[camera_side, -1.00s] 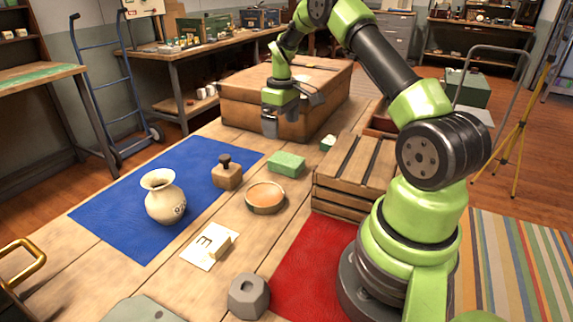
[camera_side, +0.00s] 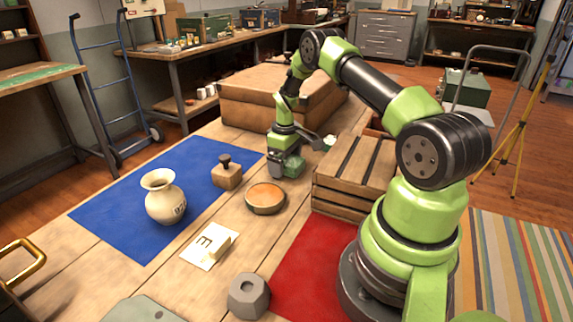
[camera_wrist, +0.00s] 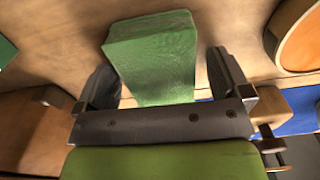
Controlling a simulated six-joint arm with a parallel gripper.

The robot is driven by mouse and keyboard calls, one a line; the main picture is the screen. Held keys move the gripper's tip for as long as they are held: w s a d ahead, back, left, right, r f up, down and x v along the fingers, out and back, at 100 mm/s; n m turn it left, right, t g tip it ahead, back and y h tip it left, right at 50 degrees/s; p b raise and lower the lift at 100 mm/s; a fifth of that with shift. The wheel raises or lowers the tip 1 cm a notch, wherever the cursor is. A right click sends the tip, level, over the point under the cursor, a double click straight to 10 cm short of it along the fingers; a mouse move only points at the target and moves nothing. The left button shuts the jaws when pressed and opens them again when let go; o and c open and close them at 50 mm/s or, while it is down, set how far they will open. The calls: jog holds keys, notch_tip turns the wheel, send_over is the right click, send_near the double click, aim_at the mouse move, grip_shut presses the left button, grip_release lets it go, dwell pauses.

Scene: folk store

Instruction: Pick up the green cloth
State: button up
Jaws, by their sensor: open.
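The green cloth (camera_side: 291,166) is a small folded block on the wooden table, partly hidden by my gripper in the side view. In the wrist view the green cloth (camera_wrist: 155,55) lies between the two fingers, with bare gaps on both sides. My gripper (camera_side: 284,170) is lowered over the cloth, pointing down. It is open, with a finger on either side of the cloth in the wrist view (camera_wrist: 165,80). I cannot tell whether a finger touches it.
A round orange-topped dish (camera_side: 265,198) stands close in front. A wooden crate (camera_side: 352,178) is to the right and a big brown box (camera_side: 262,95) behind. A stamp-like block (camera_side: 227,174) and a white vase (camera_side: 163,197) stand on or by the blue mat (camera_side: 120,213).

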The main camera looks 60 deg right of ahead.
jog(key=c, duration=1)
